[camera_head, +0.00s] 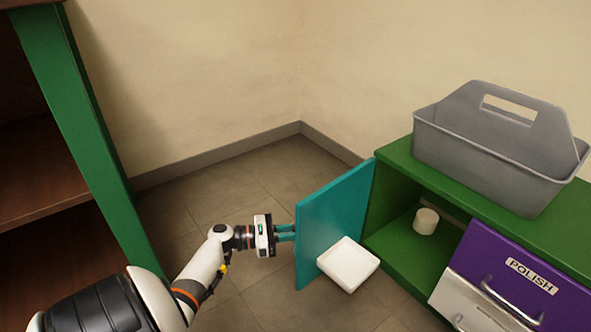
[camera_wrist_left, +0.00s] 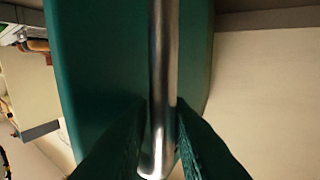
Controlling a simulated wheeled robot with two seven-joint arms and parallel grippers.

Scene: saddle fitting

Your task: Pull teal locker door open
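The teal locker door (camera_head: 330,215) stands swung out from the green cabinet's left compartment, its inner side partly facing the head view. My left gripper (camera_head: 291,233) is on the door's outer side, fingers against it. In the left wrist view, the teal door (camera_wrist_left: 95,60) fills the left and middle, and its silver bar handle (camera_wrist_left: 163,70) runs between the two fingers of my left gripper (camera_wrist_left: 162,125). The fingers are shut on the handle from both sides. The door hides the handle in the head view. My right gripper is not in view.
The open compartment (camera_head: 392,243) holds a white cylinder (camera_head: 426,221). A white square tray (camera_head: 348,264) is at the door's inner side; its support is unclear. A grey caddy (camera_head: 490,150) sits on top. A purple "POLISH" front (camera_head: 520,278) is right. A green-sided shelf (camera_head: 85,130) stands left.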

